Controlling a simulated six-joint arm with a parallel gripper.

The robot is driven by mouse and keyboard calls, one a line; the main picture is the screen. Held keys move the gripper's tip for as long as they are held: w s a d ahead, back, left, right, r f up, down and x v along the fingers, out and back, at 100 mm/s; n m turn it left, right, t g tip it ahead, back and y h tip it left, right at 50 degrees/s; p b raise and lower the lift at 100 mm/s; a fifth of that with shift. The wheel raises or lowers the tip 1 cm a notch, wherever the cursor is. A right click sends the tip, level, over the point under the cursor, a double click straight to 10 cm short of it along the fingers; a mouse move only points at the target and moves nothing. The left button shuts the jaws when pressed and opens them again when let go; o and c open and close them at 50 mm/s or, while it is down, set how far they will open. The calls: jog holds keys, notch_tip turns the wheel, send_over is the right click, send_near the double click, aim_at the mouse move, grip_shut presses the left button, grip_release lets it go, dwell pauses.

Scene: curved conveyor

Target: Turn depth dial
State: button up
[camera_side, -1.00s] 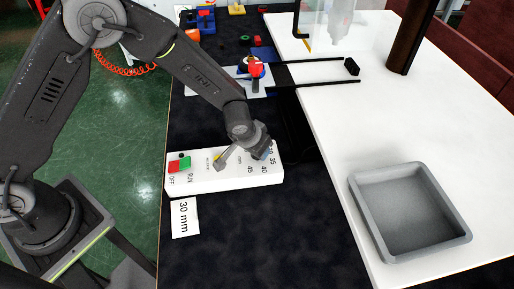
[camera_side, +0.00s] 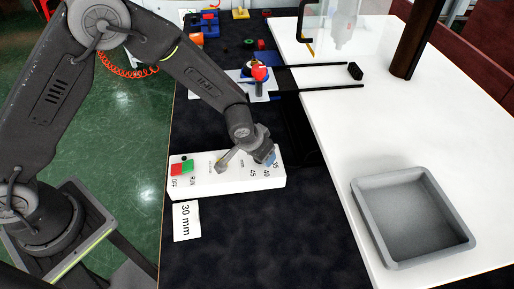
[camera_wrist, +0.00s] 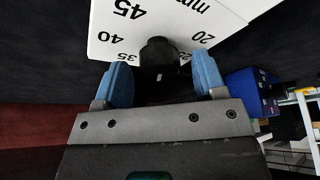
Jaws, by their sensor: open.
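The white control box (camera_side: 206,185) lies on the dark mat in the side view, with a red and green OFF/RUN switch (camera_side: 182,168) at its left end. The black depth dial (camera_wrist: 158,50) shows in the wrist view, on the box face (camera_wrist: 105,45) with numbers such as 45, 40, 25 and 20 around it. My gripper (camera_wrist: 163,80) is open, its blue fingertips to the left and right of the dial, with gaps visible. In the side view my gripper (camera_side: 247,160) is over the right part of the box and hides the dial.
A card reading 30 mm (camera_side: 187,221) lies in front of the box. A grey tray (camera_side: 364,215) stands on the white table at the right. A small fixture with a red part (camera_side: 259,73) is behind the box.

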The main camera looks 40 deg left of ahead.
jog(key=v, duration=1.3)
jog(key=shift+r, duration=0.35)
jog(key=shift+s, duration=0.1)
jog(key=s+a+r, duration=0.7)
jog(key=a+r, duration=0.1)
jog(key=r, duration=0.3)
jog(key=s+a+r, duration=0.2)
jog(key=s, duration=0.4)
jog(key=s+a+r+n+t, duration=0.1)
jog(key=s+a+r, duration=0.1)
jog(key=s, duration=0.5)
jog(key=shift+a+r, duration=0.4)
jog(key=shift+a, duration=0.15)
